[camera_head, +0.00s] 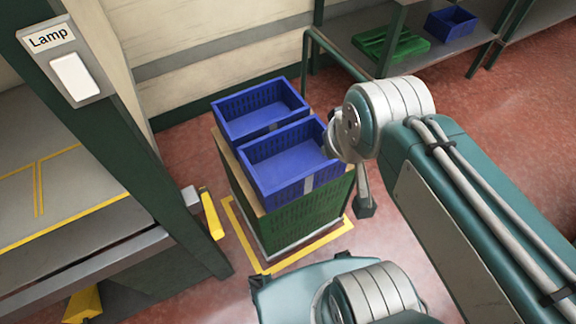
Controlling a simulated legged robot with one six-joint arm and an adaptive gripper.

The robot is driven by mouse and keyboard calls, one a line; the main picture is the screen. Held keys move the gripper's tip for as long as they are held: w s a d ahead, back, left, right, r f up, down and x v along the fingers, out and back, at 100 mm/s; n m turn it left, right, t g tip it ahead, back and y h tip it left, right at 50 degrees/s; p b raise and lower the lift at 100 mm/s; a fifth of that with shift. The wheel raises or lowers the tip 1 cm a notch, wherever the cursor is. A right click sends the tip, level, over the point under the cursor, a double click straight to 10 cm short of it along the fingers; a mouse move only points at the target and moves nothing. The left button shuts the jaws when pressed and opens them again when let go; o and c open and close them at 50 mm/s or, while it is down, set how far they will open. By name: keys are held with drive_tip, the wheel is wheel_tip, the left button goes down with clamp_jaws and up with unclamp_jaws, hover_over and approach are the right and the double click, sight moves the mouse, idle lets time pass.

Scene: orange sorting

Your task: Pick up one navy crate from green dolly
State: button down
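Two empty navy crates sit side by side on the green dolly (318,213), which stands on the red floor inside a yellow marked outline. The nearer crate (275,191) has a pale label on its front wall. The farther crate (243,101) is behind it, towards the wall. My gripper (364,209) hangs at the right side of the dolly, beside the nearer crate's right edge. Most of it is hidden behind my own arm, and its fingers do not show clearly. I see nothing held in it.
A workbench (70,215) with a post and a "Lamp" switch (76,77) stands at the left. At the back right, a shelf holds a green crate (392,48) and another blue crate (451,22). A pale wall is behind the dolly.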

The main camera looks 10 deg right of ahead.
drive_tip(key=shift+a, duration=0.45)
drive_tip(key=c, duration=0.9)
unclamp_jaws()
drive_tip(key=shift+d, duration=0.1)
drive_tip(key=o, duration=0.4)
drive_tip(key=shift+w+d+f, duration=0.15)
drive_tip(key=shift+w, duration=0.2)
drive_tip(key=m+g, duration=0.6)
drive_tip(key=m, duration=0.9)
hover_over(307, 180)
drive_tip(key=w, duration=0.1)
drive_tip(key=f, duration=2.8)
drive_tip(key=shift+d, duration=0.2)
drive_tip(key=shift+f, duration=5.65)
